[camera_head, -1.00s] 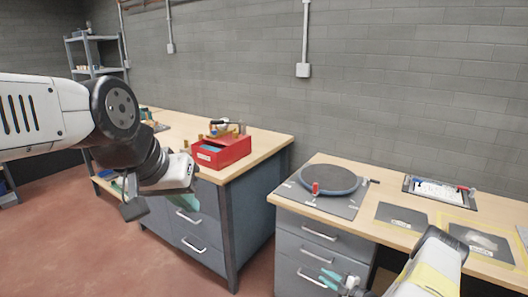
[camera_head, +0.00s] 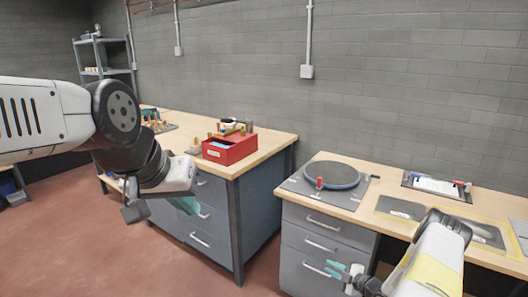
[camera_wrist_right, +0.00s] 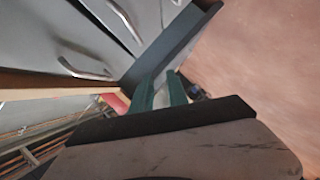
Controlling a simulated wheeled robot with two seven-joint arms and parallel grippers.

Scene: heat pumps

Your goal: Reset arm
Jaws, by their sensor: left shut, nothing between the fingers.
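In the head view my left arm comes in from the left. Its gripper (camera_head: 188,204) hangs low in front of the grey drawers of the left bench, teal fingers partly hidden by the wrist; it is shut and empty. My right gripper (camera_head: 338,270) is at the lower middle, in front of the drawers under the right bench, with its forearm on the right. Its teal fingers are apart with nothing between them. The right wrist view shows the same two fingers (camera_wrist_right: 160,92) with a gap, pointing past the drawer fronts, which appear tilted.
The left bench (camera_head: 268,147) bears a red box (camera_head: 230,150) and small parts. The right bench (camera_head: 372,213) bears a round dark turntable (camera_head: 328,174), a clipboard tray (camera_head: 437,186) and flat grey plates. Red floor (camera_head: 110,262) lies open at the lower left.

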